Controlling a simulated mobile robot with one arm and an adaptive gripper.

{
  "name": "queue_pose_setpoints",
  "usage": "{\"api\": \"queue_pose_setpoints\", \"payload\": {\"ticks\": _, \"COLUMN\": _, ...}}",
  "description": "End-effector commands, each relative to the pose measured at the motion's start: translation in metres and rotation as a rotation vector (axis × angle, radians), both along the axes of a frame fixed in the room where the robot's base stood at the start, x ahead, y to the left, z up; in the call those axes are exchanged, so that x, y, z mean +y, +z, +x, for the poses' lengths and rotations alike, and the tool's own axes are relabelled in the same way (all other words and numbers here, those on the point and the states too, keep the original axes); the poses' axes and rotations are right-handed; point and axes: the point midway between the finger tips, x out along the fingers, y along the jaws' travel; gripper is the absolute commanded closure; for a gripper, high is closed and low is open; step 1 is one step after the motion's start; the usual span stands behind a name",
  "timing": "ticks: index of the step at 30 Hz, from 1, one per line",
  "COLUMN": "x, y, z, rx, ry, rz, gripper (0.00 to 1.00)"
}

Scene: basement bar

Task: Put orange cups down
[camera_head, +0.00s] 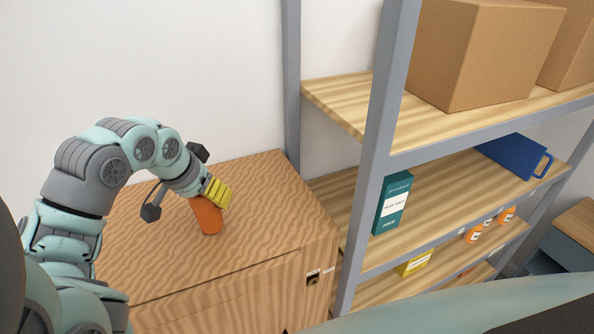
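One orange cup (207,217) shows on or just above the top of the wooden cabinet (262,200), near its middle; I cannot tell whether its base touches the wood. It looks slightly tilted. My gripper (213,194) is at the cup's upper end, with its yellow finger part over the upper right side of the cup. The gripper hides the cup's upper part. Only one yellow finger part shows clearly, so I cannot tell whether the fingers are closed on the cup.
A grey-framed shelf (376,140) stands right of the cabinet. It holds cardboard boxes (480,50), a teal box (393,203), a blue item (515,157), a yellow box (414,264) and small orange bottles (473,234). The cabinet top is clear around the cup. A white wall is behind.

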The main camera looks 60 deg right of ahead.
Motion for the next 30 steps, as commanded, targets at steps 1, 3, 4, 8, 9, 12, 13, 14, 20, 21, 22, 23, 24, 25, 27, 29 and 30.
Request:
{"api": "queue_pose_setpoints", "payload": {"ticks": 1, "x": -0.0007, "y": -0.0001, "z": -0.002, "rx": 0.0, "ry": -0.005, "rz": 0.003, "gripper": 0.73}}
{"api": "queue_pose_setpoints", "payload": {"ticks": 3, "x": -0.0005, "y": -0.0031, "z": -0.0012, "rx": -0.002, "ry": -0.005, "rz": 0.003, "gripper": 0.73}}
{"api": "queue_pose_setpoints", "payload": {"ticks": 4, "x": -0.0004, "y": -0.0041, "z": -0.001, "rx": -0.003, "ry": -0.005, "rz": 0.002, "gripper": 0.73}}
{"api": "queue_pose_setpoints", "payload": {"ticks": 8, "x": -0.0009, "y": -0.0055, "z": -0.0006, "rx": -0.006, "ry": -0.005, "rz": -0.002, "gripper": 0.73}}
{"api": "queue_pose_setpoints", "payload": {"ticks": 9, "x": -0.0008, "y": -0.0056, "z": -0.0007, "rx": -0.005, "ry": -0.005, "rz": -0.002, "gripper": 0.73}}
{"api": "queue_pose_setpoints", "payload": {"ticks": 12, "x": -0.0009, "y": -0.0056, "z": -0.0006, "rx": -0.005, "ry": -0.005, "rz": -0.002, "gripper": 0.73}}
{"api": "queue_pose_setpoints", "payload": {"ticks": 13, "x": -0.0008, "y": -0.0062, "z": -0.0007, "rx": -0.005, "ry": -0.005, "rz": -0.002, "gripper": 0.73}}
{"api": "queue_pose_setpoints", "payload": {"ticks": 14, "x": -0.0008, "y": -0.0071, "z": -0.0006, "rx": -0.005, "ry": -0.005, "rz": -0.002, "gripper": 0.73}}
{"api": "queue_pose_setpoints", "payload": {"ticks": 20, "x": -0.0001, "y": -0.0084, "z": 0.0001, "rx": -0.005, "ry": -0.002, "rz": -0.001, "gripper": 0.26}}
{"api": "queue_pose_setpoints", "payload": {"ticks": 21, "x": 0.0, "y": -0.0084, "z": 0.0002, "rx": -0.004, "ry": -0.001, "rz": -0.001, "gripper": 0.21}}
{"api": "queue_pose_setpoints", "payload": {"ticks": 22, "x": 0.0, "y": -0.0084, "z": 0.0003, "rx": -0.004, "ry": -0.001, "rz": -0.001, "gripper": 0.18}}
{"api": "queue_pose_setpoints", "payload": {"ticks": 23, "x": 0.0001, "y": -0.0084, "z": 0.0004, "rx": -0.004, "ry": -0.001, "rz": -0.001, "gripper": 0.15}}
{"api": "queue_pose_setpoints", "payload": {"ticks": 24, "x": 0.0001, "y": -0.0083, "z": 0.0003, "rx": -0.004, "ry": -0.001, "rz": -0.001, "gripper": 0.11}}
{"api": "queue_pose_setpoints", "payload": {"ticks": 25, "x": 0.0002, "y": -0.0084, "z": 0.0003, "rx": -0.004, "ry": -0.001, "rz": -0.001, "gripper": 0.08}}
{"api": "queue_pose_setpoints", "payload": {"ticks": 27, "x": 0.0002, "y": -0.0084, "z": 0.0004, "rx": -0.004, "ry": -0.001, "rz": -0.001, "gripper": 0.01}}
{"api": "queue_pose_setpoints", "payload": {"ticks": 29, "x": 0.0003, "y": -0.0083, "z": 0.0005, "rx": -0.004, "ry": -0.001, "rz": -0.001, "gripper": 0.0}}
{"api": "queue_pose_setpoints", "payload": {"ticks": 30, "x": 0.0004, "y": -0.0083, "z": 0.0005, "rx": -0.004, "ry": -0.001, "rz": -0.001, "gripper": 0.0}}
